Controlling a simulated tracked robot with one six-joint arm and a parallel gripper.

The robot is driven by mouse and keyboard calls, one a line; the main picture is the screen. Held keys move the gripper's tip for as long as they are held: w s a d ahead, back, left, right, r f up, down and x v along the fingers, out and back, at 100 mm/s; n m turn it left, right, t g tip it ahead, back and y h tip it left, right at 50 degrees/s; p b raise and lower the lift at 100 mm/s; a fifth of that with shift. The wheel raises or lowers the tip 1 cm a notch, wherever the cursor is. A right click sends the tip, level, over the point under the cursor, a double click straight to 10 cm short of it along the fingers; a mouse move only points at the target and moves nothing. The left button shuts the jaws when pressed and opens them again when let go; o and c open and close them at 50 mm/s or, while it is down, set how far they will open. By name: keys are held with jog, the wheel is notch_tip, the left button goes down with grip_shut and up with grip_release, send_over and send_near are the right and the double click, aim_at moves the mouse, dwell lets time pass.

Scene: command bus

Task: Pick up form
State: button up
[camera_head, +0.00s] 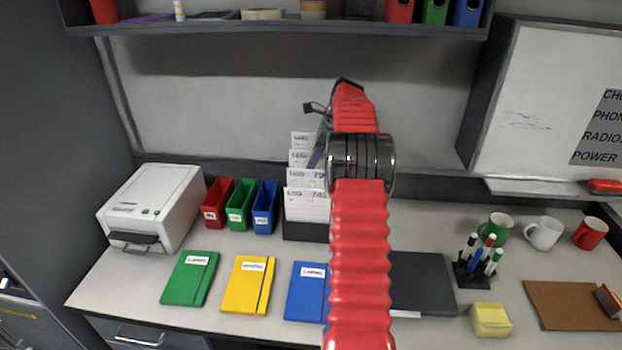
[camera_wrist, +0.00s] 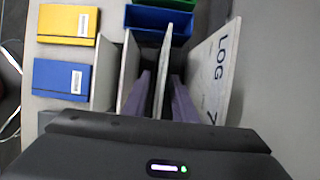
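Several white forms (camera_head: 307,205) marked "LOG" stand upright in a dark stepped rack (camera_head: 303,232) at the back middle of the desk. My gripper (camera_wrist: 162,76) is down among them. In the wrist view its two purple fingers stand apart on either side of one thin upright form (camera_wrist: 165,60), with gaps still showing between fingers and form. Another form (camera_wrist: 217,75) with "LOG 7" stands to the right, and more forms stand to the left. In the head view my arm hides most of the gripper; one purple finger shows beside the forms.
Red, green and blue bins (camera_head: 239,206) and a white printer (camera_head: 153,207) stand left of the rack. Green, yellow (camera_head: 249,284) and blue notebooks lie in front. Mugs (camera_head: 543,233), a pen holder (camera_head: 478,268) and yellow notes (camera_head: 491,320) are at right. A shelf (camera_head: 280,27) hangs above.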

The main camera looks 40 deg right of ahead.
dwell(0.3)
grip_shut()
dwell(0.5)
